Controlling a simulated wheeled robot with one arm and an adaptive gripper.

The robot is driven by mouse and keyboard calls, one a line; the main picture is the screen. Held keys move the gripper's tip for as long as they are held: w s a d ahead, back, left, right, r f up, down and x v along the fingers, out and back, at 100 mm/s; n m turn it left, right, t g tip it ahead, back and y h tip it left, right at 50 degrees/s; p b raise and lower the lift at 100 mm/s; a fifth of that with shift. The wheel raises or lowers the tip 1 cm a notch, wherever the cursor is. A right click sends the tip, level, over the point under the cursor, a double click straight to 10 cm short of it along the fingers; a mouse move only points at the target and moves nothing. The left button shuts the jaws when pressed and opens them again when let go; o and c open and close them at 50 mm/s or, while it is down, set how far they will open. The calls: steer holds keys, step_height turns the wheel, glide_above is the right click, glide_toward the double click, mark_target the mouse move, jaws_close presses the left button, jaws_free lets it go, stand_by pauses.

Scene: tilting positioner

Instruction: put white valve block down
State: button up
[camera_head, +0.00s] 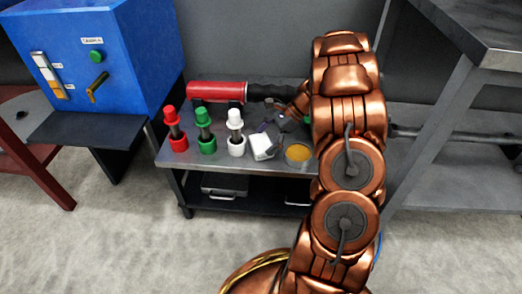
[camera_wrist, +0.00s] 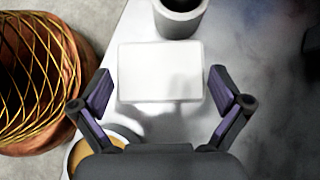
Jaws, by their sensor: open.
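The white valve block (camera_head: 263,147) sits on the grey metal bench (camera_head: 205,160), between the white-capped post and a round tin. In the wrist view the block (camera_wrist: 160,72) shows as a pale rectangle between my fingers. My gripper (camera_wrist: 160,78) is open, with a purple-padded finger on each side of the block and a visible gap at both sides. In the head view my gripper (camera_head: 271,128) is small and partly hidden, coming in from behind the block. The block's underside is hidden.
The round tin with orange contents (camera_head: 298,153) stands right of the block. The white post (camera_head: 236,140), green post (camera_head: 205,135) and red post (camera_head: 175,135) stand to its left. A red cylinder (camera_head: 215,91) lies behind. A blue control box (camera_head: 95,60) stands at left.

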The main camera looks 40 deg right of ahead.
steer(key=shift+x, duration=0.9)
steer(key=shift+r, duration=0.1)
steer(key=c, duration=1.5)
